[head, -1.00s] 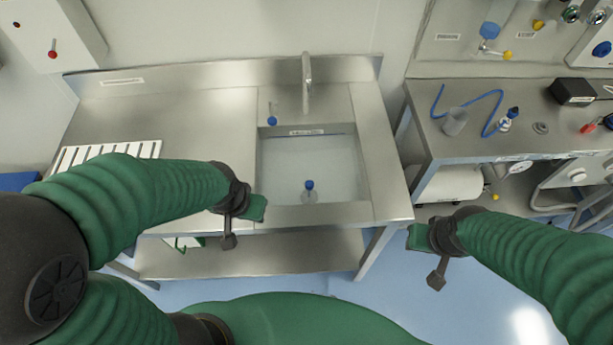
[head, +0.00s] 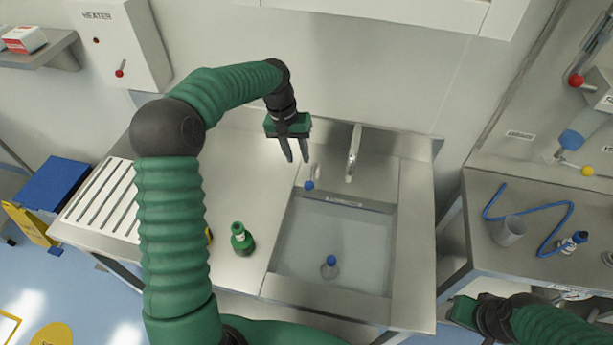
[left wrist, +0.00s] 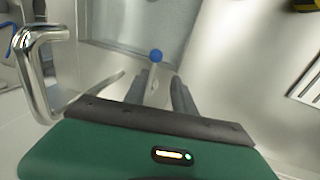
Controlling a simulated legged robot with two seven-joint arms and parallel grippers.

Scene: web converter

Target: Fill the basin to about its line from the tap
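The metal tap (head: 353,155) stands behind the basin (head: 393,230), its spout over the basin's back edge; I see no stream from it. A lever with a blue knob (head: 309,185) is left of the tap. A blue-topped piece (head: 330,265) stands inside the basin. The basin looks pale grey-blue inside; I cannot tell its water level. My left gripper (head: 296,159) points down just above and behind the knob. In the left wrist view its fingers (left wrist: 158,92) are apart, with the blue knob (left wrist: 155,56) just beyond them. My right gripper (head: 462,311) is partly shown, its fingers unclear.
A slotted drainer (head: 103,200) is farther left. A wall heater box (head: 120,45) hangs at the back left.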

